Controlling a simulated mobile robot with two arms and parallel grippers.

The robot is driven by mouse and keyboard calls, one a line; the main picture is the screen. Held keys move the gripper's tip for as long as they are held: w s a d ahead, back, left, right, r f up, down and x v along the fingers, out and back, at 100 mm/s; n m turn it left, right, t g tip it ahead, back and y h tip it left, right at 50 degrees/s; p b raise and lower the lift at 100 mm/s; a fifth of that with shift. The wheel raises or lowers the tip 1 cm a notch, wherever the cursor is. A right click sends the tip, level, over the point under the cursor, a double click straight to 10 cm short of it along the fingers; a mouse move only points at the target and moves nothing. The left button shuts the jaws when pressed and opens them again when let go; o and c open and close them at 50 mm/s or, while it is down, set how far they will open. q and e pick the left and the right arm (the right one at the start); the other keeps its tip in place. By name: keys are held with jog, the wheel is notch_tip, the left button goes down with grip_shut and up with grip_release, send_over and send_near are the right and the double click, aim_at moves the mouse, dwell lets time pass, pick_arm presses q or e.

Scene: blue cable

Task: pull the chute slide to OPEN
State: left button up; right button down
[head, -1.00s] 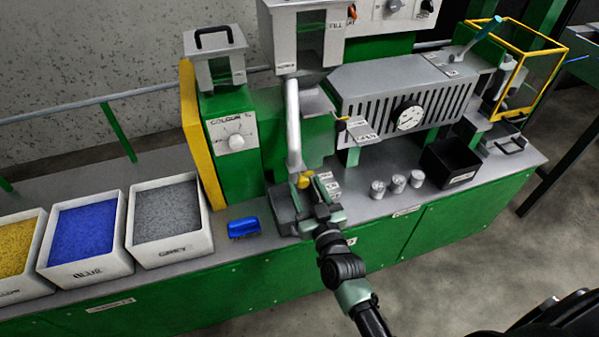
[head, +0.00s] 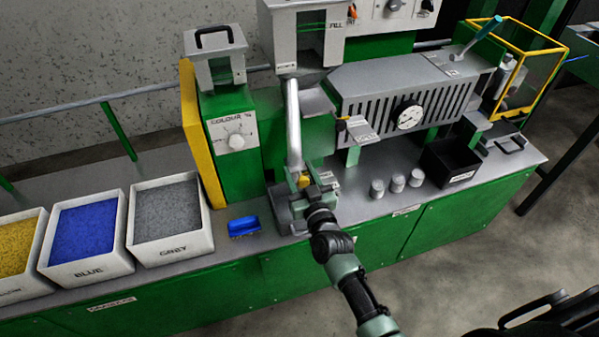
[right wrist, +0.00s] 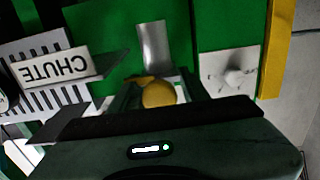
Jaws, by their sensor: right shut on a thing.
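A yellow knob (head: 304,181) sits at the foot of the silver chute pipe (head: 293,120) in the head view. My right gripper (head: 308,188) is shut on this knob. In the right wrist view the yellow knob (right wrist: 158,94) is between the dark fingers, with the silver pipe (right wrist: 153,45) behind it. A white CHUTE label (right wrist: 52,68) shows upside down to the left. The slide's plate and its travel are mostly hidden by the gripper. My left gripper is not in view.
A blue scoop-like object (head: 243,227) lies left of the gripper. Bins of blue (head: 87,270), grey and yellow granules stand further left. Several small metal cups (head: 397,184) and a black bin (head: 448,165) stand to the right.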

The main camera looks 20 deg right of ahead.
aim_at(304, 184)
jog(key=s+p, duration=0.2)
jog(key=s, duration=0.2)
jog(key=shift+s, duration=0.2)
jog(key=shift+f, duration=0.15)
jog(key=c, duration=1.1)
grip_release()
jog(key=shift+s, duration=0.1)
jog(key=s, duration=0.4)
jog(key=s+b, duration=0.1)
jog(key=s, duration=0.3)
jog(key=shift+d, duration=0.2)
jog(key=shift+w, duration=0.1)
